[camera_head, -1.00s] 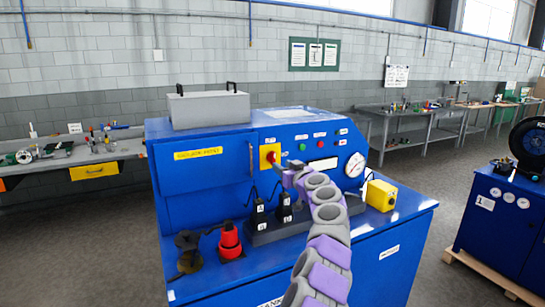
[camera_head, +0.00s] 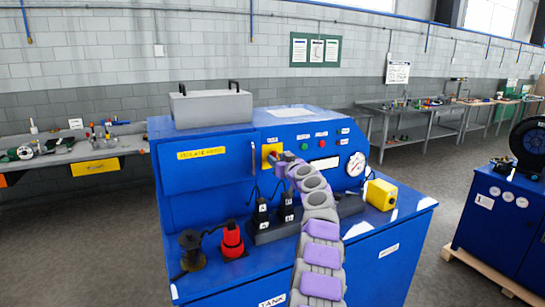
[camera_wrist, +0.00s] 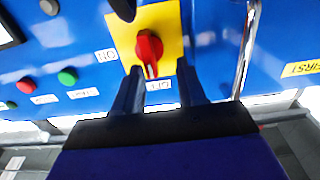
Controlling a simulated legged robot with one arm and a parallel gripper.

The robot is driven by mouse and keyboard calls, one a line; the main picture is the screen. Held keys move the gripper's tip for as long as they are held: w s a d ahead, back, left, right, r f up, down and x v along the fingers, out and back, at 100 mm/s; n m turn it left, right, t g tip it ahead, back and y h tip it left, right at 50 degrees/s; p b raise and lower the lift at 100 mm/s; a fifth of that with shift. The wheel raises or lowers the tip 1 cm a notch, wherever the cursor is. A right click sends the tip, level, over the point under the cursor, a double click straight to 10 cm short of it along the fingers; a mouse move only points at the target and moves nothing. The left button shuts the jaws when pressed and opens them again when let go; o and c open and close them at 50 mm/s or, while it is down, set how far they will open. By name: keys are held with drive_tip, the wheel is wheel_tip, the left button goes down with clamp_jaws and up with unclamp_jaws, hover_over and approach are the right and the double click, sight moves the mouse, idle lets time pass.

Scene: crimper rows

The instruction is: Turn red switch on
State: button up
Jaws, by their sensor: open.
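The red switch (camera_wrist: 149,47) is a round knob with a pointer on a yellow plate (camera_wrist: 172,20), set in a blue panel. Another white label, which seems to read ON upside down, is left of the plate. My gripper (camera_wrist: 160,68) is open, with its fingertips at the plate's lower edge, one on each side of the pointer's end. Contact cannot be told.
The blue machine (camera_head: 200,185) has a vertical handle (camera_head: 252,160) left of the plate, buttons and a gauge (camera_head: 356,164) to the right. Black levers (camera_head: 262,212), a red part (camera_head: 231,240) and a yellow box (camera_head: 381,195) stand on its ledge.

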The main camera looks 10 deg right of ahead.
drive_tip(key=shift+p+x, duration=1.4)
drive_tip(key=shift+x, duration=0.1)
drive_tip(key=shift+d, duration=1.05)
drive_tip(key=shift+c, duration=1.1)
drive_tip(key=shift+a, duration=0.65)
clamp_jaws()
drive_tip(key=shift+d, duration=0.2)
